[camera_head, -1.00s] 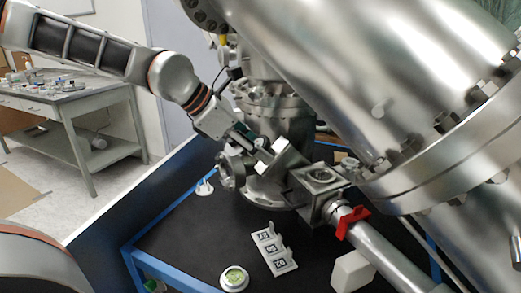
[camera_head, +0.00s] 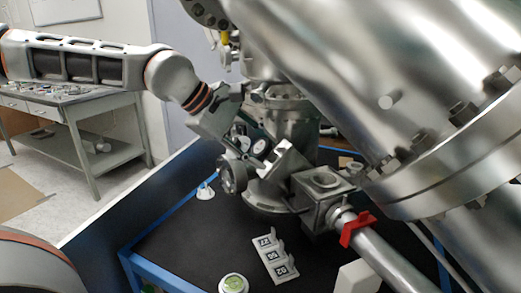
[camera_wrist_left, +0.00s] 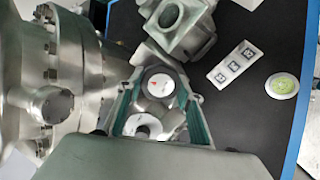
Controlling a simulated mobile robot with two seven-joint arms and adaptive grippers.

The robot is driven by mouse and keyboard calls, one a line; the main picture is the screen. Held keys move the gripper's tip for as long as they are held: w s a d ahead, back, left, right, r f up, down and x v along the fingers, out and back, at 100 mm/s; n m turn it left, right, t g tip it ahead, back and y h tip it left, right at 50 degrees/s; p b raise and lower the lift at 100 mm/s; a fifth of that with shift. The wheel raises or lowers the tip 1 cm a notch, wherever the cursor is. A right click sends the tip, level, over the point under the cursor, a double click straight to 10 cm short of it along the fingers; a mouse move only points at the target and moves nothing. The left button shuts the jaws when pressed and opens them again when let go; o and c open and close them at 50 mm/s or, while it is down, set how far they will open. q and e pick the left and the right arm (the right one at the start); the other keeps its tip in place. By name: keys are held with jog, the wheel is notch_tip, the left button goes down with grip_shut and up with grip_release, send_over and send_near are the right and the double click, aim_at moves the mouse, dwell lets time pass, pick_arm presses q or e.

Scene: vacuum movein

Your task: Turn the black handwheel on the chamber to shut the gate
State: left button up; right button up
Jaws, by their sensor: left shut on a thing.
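My left gripper (camera_head: 245,150) reaches down to the small valve on the front of the steel chamber (camera_head: 390,90). In the left wrist view its two teal-padded fingers (camera_wrist_left: 157,108) stand on either side of a dark round part with a white face and a red mark, which I take for the handwheel (camera_wrist_left: 159,83). The gripper is shut on it; the exact contact is partly hidden. The handwheel's pale face also shows beside the fingers in the head view (camera_head: 260,147). The gate inside the valve is not visible. My right gripper is not in view.
A red handle (camera_head: 355,228) sits on the pipe at right. A numbered white block (camera_head: 274,258) and a round green-topped piece (camera_head: 233,284) rest on the black bench top (camera_head: 195,240) with blue edging. A grey table (camera_head: 85,103) stands at far left.

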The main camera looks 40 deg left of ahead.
pick_arm(q)
jog(key=shift+m, duration=1.2)
jog(key=o, duration=1.1)
jog(key=shift+v, duration=6)
